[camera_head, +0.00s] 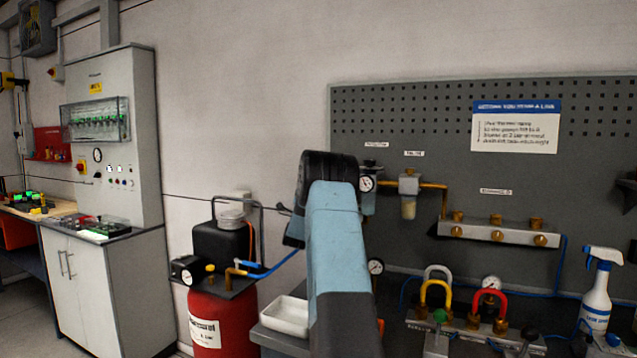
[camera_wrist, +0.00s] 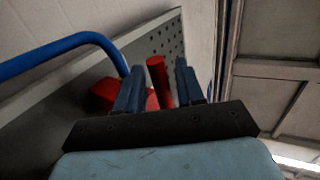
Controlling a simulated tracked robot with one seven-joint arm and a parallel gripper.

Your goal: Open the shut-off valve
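In the wrist view my gripper (camera_wrist: 159,66) has its two blue fingers apart. A red rounded bar (camera_wrist: 157,75) stands between them, with a narrow gap at the right finger; contact at the left finger cannot be told. A red block (camera_wrist: 103,93) shows behind the left finger, beside the bar. They look like parts of the shut-off valve, but I cannot be sure. A thick blue pipe (camera_wrist: 62,47) curves in from the left towards them. In the head view my own arm hides my gripper and whatever is in front of it.
A grey pegboard (camera_head: 420,120) carries gauges and a brass manifold (camera_head: 497,234). Below are padlock-shaped coloured shackles (camera_head: 437,292) and a spray bottle (camera_head: 597,290). A red tank (camera_head: 228,322) and a white tray (camera_head: 285,316) stand left of my arm. A control cabinet (camera_head: 110,200) is further left.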

